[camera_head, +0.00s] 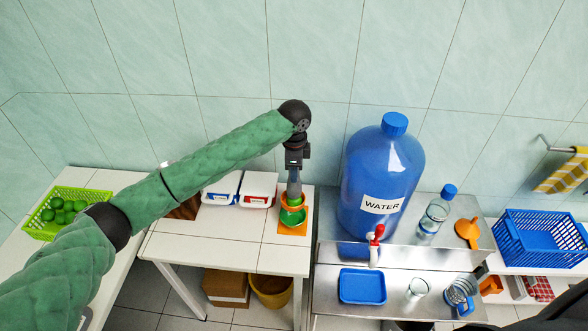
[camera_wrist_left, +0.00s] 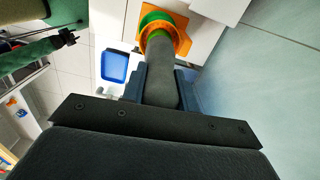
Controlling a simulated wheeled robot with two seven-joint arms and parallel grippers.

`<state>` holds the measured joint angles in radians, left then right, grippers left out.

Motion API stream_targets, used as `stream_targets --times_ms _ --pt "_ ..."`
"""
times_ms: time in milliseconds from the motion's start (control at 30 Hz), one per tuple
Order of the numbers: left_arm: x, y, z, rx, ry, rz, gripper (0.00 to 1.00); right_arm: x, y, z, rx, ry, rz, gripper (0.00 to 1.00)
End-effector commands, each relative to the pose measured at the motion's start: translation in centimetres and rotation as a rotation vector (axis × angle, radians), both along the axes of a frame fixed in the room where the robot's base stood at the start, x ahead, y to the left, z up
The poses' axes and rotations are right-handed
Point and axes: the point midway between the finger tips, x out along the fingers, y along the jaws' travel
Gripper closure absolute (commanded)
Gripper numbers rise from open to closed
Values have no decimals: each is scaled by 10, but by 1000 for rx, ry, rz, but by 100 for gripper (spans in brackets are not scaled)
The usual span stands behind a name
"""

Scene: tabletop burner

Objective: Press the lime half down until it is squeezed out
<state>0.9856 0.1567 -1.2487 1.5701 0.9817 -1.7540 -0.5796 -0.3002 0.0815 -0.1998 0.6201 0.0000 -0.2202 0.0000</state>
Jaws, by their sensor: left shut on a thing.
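My left gripper (camera_head: 294,172) is shut on a grey-green rod-like tool (camera_wrist_left: 160,75), which points down. The tool's lower end meets an orange ringed piece (camera_wrist_left: 182,36) with a green part (camera_wrist_left: 155,17) beside it. In the head view, a green rounded part (camera_head: 293,217) shows below the tool on an orange base (camera_head: 293,230). I cannot tell whether any of this green is the lime half. The tool's tip and what lies under it are hidden. In the left wrist view, a dark gripper-like end (camera_wrist_left: 66,38) of a green arm shows, probably my right one; its jaws are unclear.
A large blue water jug (camera_head: 372,185) stands close to the right. White trays (camera_head: 258,190) lie just left, and a green basket of limes (camera_head: 66,212) at far left. A blue tray (camera_head: 362,287), a glass bottle (camera_head: 433,215) and an orange funnel (camera_head: 467,232) are on the right.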

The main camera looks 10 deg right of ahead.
Motion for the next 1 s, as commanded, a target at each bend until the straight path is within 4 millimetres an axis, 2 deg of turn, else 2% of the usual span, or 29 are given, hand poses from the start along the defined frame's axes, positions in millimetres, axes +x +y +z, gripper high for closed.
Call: stream_targets --times_ms 1000 --pt "0 0 -8 0 1 0 100 0 4 -2 3 0 -1 64"
